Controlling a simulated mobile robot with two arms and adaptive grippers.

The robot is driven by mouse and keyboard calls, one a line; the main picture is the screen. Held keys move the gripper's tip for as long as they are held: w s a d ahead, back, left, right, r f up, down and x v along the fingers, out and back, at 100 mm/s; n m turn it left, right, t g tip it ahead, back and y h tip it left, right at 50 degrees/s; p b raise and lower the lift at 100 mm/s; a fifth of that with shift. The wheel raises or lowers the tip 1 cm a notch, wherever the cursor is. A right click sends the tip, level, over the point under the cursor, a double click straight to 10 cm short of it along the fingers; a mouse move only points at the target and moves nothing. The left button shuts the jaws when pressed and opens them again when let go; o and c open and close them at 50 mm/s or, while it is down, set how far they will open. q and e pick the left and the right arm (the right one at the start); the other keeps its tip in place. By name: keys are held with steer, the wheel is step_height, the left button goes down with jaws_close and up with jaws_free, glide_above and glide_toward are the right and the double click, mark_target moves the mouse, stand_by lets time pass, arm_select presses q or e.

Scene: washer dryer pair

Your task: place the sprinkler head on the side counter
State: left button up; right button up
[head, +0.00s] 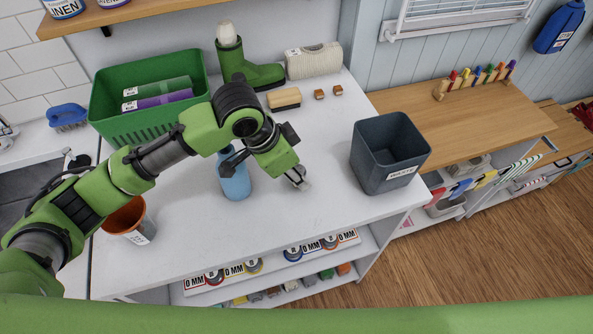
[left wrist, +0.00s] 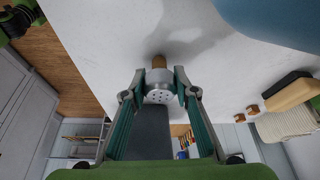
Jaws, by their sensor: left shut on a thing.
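My left gripper (head: 297,179) is low over the white counter (head: 300,228), to the right of a light-blue bottle. It is shut on the sprinkler head (left wrist: 159,91), a pale round piece with small holes and a brass-coloured end. In the left wrist view the head sits between the two fingertips, brass end toward the white surface. In the head view the sprinkler head (head: 300,182) is small and partly hidden by the gripper. I cannot tell whether it touches the counter. My right gripper is not in view.
The light-blue bottle (head: 235,181) stands close left of the gripper. A dark grey bin (head: 385,167) is to the right, a wooden brush (head: 284,98) behind. A green basket (head: 110,118) and terracotta pot (head: 128,218) stand left. The counter's front middle is clear. A wooden bench (head: 470,120) adjoins at right.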

arm_select(q)
steer(key=shift+f, duration=0.1)
steer(key=o, duration=1.2)
steer(key=shift+o, duration=0.2)
steer(key=v, duration=1.2)
steer(key=shift+b, duration=0.45)
